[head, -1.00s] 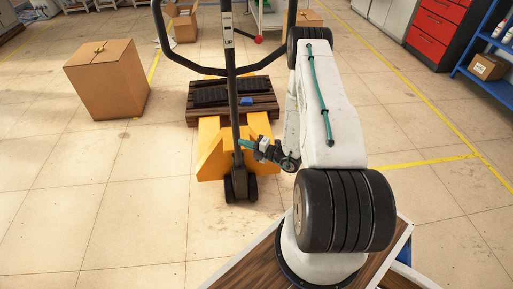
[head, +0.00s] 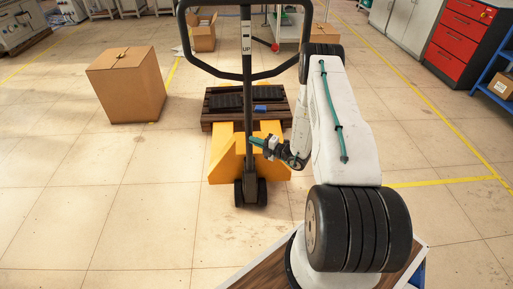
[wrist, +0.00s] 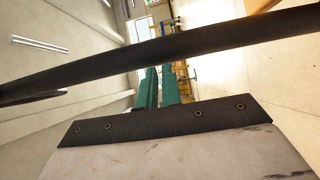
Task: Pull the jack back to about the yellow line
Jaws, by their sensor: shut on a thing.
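The yellow pallet jack (head: 226,167) stands ahead of me in the head view, its black wheels at the near end and its dark handle upright. It carries a dark wooden pallet (head: 214,127). My gripper (head: 255,141) is shut on the lower handle shaft (head: 249,111) from the right side. In the wrist view the dark shaft (wrist: 160,57) crosses the tips of my green gripper fingers (wrist: 160,85); the contact itself is partly hidden. A yellow floor line (head: 440,182) runs at the right, near the level of the jack's wheels in the picture.
A closed cardboard box (head: 127,87) stands on the floor left of the jack. Another box (head: 202,34) and a cart (head: 288,36) are behind. A red drawer cabinet (head: 458,50) and blue shelf (head: 493,82) stand at the right. The floor at the near left is clear.

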